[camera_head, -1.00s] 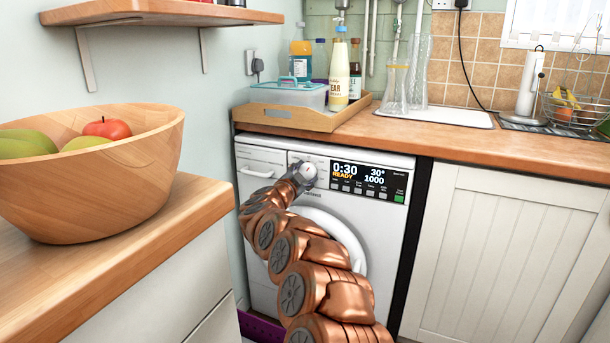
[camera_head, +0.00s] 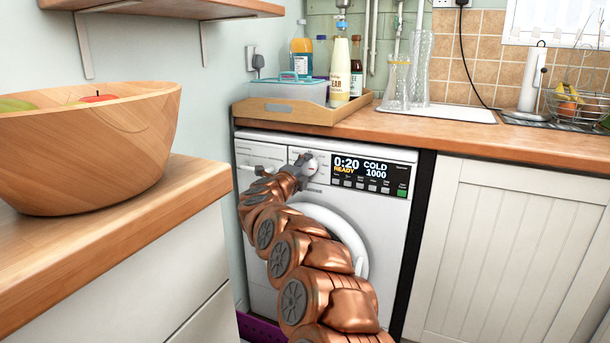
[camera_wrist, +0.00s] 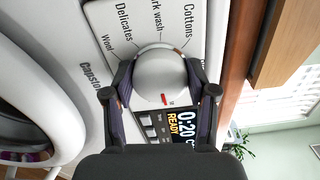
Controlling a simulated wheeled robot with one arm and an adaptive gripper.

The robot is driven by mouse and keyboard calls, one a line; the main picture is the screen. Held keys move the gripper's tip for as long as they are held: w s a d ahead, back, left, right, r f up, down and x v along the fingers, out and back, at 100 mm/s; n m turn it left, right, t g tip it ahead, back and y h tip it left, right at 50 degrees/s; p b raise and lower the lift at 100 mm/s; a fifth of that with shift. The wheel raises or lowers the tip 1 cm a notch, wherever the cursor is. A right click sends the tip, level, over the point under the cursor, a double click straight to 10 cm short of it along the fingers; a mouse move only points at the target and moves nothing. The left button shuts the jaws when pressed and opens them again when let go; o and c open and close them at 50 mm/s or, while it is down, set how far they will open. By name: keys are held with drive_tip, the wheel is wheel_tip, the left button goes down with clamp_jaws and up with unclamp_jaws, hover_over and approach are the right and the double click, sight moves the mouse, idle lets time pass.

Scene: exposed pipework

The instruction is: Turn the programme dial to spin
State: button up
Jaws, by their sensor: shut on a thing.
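The washing machine (camera_head: 265,225) stands under the worktop. Its round white programme dial (camera_head: 311,166) is left of the display (camera_head: 372,173), which reads 0:20, COLD, READY and 1000. My gripper (camera_head: 303,166) is at the dial. In the wrist view, the two dark fingers of my gripper (camera_wrist: 160,80) are shut on opposite sides of the dial (camera_wrist: 160,72). A red mark on the dial points toward the display side. The labels Wool, Delicates, Dark wash and Cottons show around it. Labels near the red mark are hidden or too small to read.
A wooden fruit bowl (camera_head: 90,145) stands on the near left counter (camera_head: 110,230). A wooden tray (camera_head: 290,115) with bottles and a box sits above the machine. A white cabinet (camera_head: 510,230) is to its right.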

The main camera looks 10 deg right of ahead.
drive_tip(key=m+b, duration=0.1)
drive_tip(key=m, duration=0.2)
drive_tip(key=shift+d+f+b, duration=0.1)
drive_tip(key=shift+f+b, duration=0.05)
drive_tip(key=shift+b, duration=0.25)
drive_tip(key=shift+r+m+b, duration=0.2)
drive_tip(key=shift+m+b, duration=0.95)
drive_tip(key=shift+m, duration=0.65)
drive_tip(key=o, duration=1.2)
drive_tip(key=shift+c, duration=0.2)
drive_tip(key=shift+s, duration=0.1)
drive_tip(key=v, duration=0.7)
drive_tip(key=shift+s+r, duration=0.1)
drive_tip(key=shift+r, duration=0.05)
